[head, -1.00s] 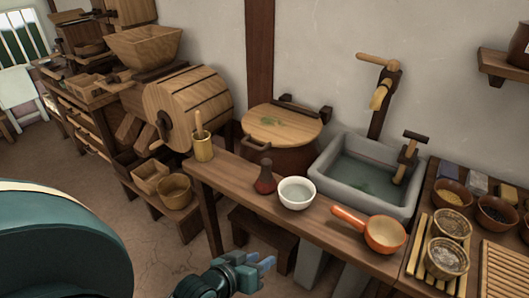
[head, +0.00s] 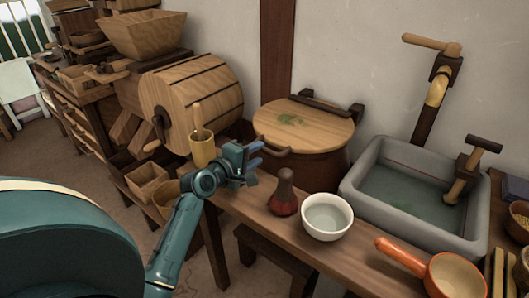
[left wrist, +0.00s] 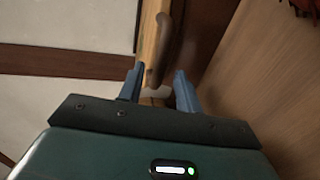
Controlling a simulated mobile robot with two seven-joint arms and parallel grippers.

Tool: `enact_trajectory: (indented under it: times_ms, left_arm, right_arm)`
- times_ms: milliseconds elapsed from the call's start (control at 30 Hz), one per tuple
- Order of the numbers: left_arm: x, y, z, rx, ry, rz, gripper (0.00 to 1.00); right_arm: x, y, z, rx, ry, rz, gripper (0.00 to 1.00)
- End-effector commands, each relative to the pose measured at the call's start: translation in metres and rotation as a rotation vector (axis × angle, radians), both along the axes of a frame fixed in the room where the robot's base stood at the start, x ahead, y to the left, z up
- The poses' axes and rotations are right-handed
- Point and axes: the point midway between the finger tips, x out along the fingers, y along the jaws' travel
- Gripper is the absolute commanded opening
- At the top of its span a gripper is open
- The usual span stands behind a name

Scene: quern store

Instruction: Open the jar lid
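The jar is a wide, dark reddish-brown vessel (head: 318,169) at the back of the bench, topped by a round pale wooden lid (head: 325,125) with a green mark. The lid lies flat and closed, with a dark hinge bar at its back. A dark curved handle (head: 274,150) sticks out at the lid's front left. My left gripper (head: 255,163) is open and empty, just left of the handle. In the left wrist view the handle (left wrist: 164,45) lines up ahead of the gap between the spread blue fingers (left wrist: 158,88). My right gripper is not in view.
A dark red bottle (head: 284,195) and white bowl (head: 326,216) stand close in front of the jar. A wooden cup (head: 203,150) with a pestle is left of my gripper. A grey stone sink (head: 365,190) and orange-handled ladle (head: 400,256) are at right.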

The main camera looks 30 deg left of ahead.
Motion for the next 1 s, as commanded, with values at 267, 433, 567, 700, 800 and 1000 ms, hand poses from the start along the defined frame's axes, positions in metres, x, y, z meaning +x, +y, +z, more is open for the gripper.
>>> enact_trajectory:
  times_ms: [267,433,567,700,800,1000]
  left_arm:
    - [0.036,-0.003,-0.008,0.001,0.0,0.001,0.34]
    - [0.042,-0.003,-0.009,0.002,0.0,0.0,0.34]
    - [0.042,-0.003,-0.009,0.002,0.001,0.0,0.34]
    - [0.042,-0.003,-0.009,0.002,0.001,0.0,0.29]
    - [0.042,-0.003,-0.009,0.002,0.001,0.0,0.21]
    - [0.041,-0.003,-0.009,0.002,0.001,0.0,0.05]
  right_arm:
    - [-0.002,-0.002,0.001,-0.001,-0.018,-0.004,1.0]
    - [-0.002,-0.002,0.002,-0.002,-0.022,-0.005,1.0]
    - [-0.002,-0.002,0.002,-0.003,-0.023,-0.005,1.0]
    - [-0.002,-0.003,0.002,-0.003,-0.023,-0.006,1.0]
    - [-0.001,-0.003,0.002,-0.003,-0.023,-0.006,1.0]
    - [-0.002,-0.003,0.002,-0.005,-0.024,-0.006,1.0]
